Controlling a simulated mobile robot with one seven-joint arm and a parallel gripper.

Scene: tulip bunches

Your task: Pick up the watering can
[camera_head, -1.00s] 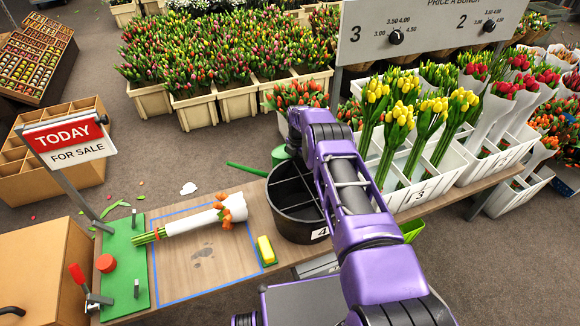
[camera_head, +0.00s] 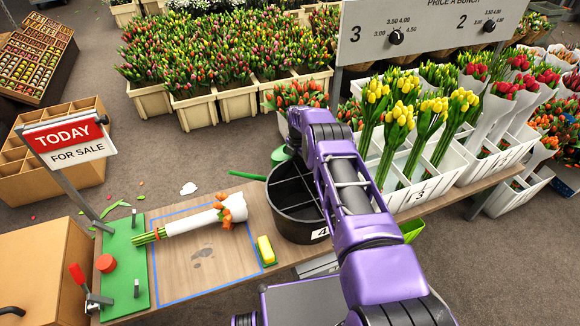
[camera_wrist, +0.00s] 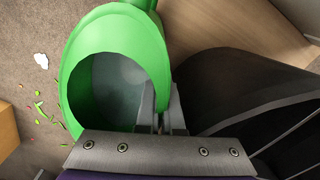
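The green watering can (camera_head: 248,175) is in the head view just beyond the black divided bucket, with its spout pointing left. My arm and the bucket hide part of its body. In the wrist view the open-topped can (camera_wrist: 105,45) fills the upper left, and I look into its grey inside. My gripper (camera_wrist: 161,112) has its two fingers close together on either side of the can's right wall, one inside and one outside. It looks shut on that wall. In the head view my fingertips are hidden behind my arm.
The black bucket (camera_head: 290,232) stands right beside the can, on the wooden bench (camera_head: 245,205). White tulip bins (camera_head: 410,195) stand at the right.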

